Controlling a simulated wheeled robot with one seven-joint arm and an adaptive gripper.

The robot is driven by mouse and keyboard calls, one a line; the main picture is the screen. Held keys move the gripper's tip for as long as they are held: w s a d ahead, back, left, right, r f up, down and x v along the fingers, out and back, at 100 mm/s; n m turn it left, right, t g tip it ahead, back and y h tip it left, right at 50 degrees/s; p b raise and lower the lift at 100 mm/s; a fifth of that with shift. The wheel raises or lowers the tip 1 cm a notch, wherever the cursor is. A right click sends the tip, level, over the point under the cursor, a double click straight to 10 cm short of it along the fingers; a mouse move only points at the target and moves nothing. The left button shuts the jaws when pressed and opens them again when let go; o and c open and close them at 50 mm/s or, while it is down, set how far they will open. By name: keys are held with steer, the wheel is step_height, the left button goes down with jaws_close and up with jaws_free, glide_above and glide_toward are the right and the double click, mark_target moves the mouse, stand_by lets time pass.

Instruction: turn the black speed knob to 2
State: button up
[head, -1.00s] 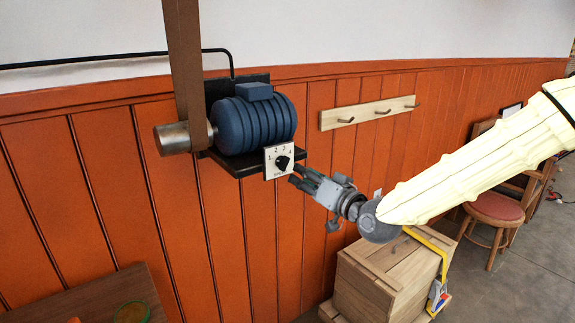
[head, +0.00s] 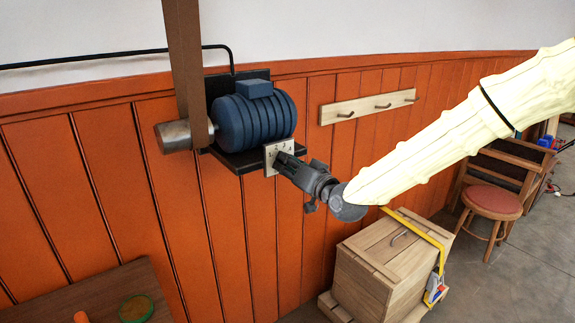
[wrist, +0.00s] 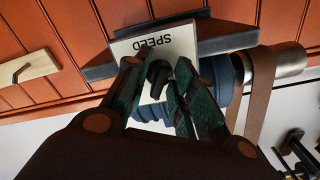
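The black speed knob (wrist: 158,74) sits on a pale plate (wrist: 150,42) lettered SPEED, upside down in the wrist view. In the head view the plate (head: 278,147) hangs at the front of the motor shelf, and my gripper hides the knob and most of the numbers, so its setting cannot be read. My gripper (wrist: 157,68) is open, with one finger on each side of the knob; a gap shows beside it, and contact cannot be told. In the head view my gripper (head: 282,160) reaches the plate from the lower right.
A blue ribbed motor (head: 256,120) stands on a black shelf, with a brown belt (head: 185,60) on its shaft. A peg rail (head: 368,106) is on the orange wall.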

jaws_close()
steer(key=shift+m+b, duration=2.2)
steer(key=shift+m, duration=1.6)
steer(key=shift+r, duration=0.1)
steer(key=shift+o, duration=1.8)
jaws_free()
steer(key=shift+s, duration=0.2)
